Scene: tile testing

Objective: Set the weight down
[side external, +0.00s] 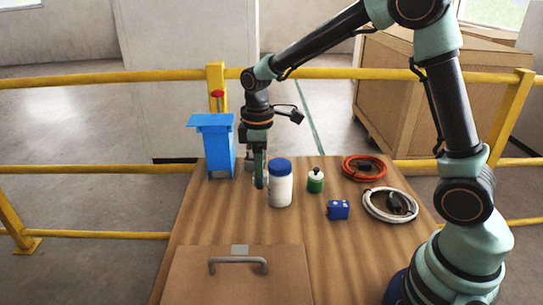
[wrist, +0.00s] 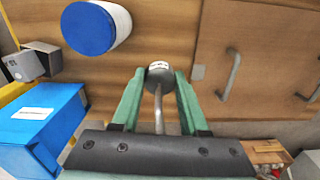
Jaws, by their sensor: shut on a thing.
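The weight (wrist: 160,76) is a small grey cylinder with a pale label and a thin grey rod, seen in the wrist view. My gripper (side external: 260,184) is shut on it, with the green fingers on either side. In the side view I cannot make the weight out at the fingers. The fingers point down over the wooden table (side external: 205,225), just left of a white jar with a blue lid (side external: 280,184). I cannot tell whether the weight touches the table. A pale square pad (side external: 240,251) lies at the edge of a brown panel.
The brown panel (side external: 200,280) with a grey handle (side external: 238,264) fills the front. A blue stand (side external: 219,160) is left of my gripper.

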